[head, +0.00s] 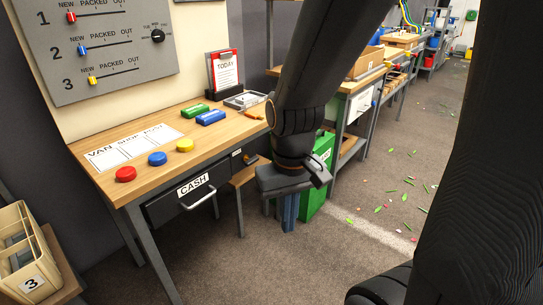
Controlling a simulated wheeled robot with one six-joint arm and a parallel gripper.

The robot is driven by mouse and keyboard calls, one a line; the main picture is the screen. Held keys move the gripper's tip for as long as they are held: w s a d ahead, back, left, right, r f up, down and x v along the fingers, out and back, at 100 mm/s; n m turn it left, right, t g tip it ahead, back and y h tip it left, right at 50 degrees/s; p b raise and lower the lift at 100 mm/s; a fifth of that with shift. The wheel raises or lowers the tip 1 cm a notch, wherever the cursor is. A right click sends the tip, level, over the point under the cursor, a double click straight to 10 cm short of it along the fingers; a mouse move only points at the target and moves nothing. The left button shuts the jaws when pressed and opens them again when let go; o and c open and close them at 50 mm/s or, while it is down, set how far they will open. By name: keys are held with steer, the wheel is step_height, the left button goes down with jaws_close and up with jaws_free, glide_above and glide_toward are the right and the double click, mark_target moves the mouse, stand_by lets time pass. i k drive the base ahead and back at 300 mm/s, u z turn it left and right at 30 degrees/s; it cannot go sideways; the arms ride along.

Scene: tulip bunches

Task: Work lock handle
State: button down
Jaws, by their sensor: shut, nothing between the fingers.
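My gripper (290,215) hangs at the right of the wooden desk (145,123), pointing down, its fingers together and empty. A small brown handle-like part (250,158) shows at the desk's right front, beside a small label; it is too small to tell whether it is the lock handle or how it is turned. My gripper is to its right in the picture, with no contact visible. The drawer marked CASH (180,199) has a pale bar handle (203,204) and looks shut. My arm hides part of the area behind the gripper.
A green box (318,174) stands behind my gripper. Red, blue and yellow round buttons (157,159) sit on the desk, under a slider panel (93,45). A crate marked 3 (27,262) is at lower left. Open floor (240,270) lies in front, with scattered clippings at right.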

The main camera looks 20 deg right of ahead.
mark_target(249, 162)
steer(key=z, duration=0.1)
steer(key=k, duration=1.3)
steer(key=z, duration=0.95)
steer(key=i, duration=1.75)
steer(key=u, duration=0.9)
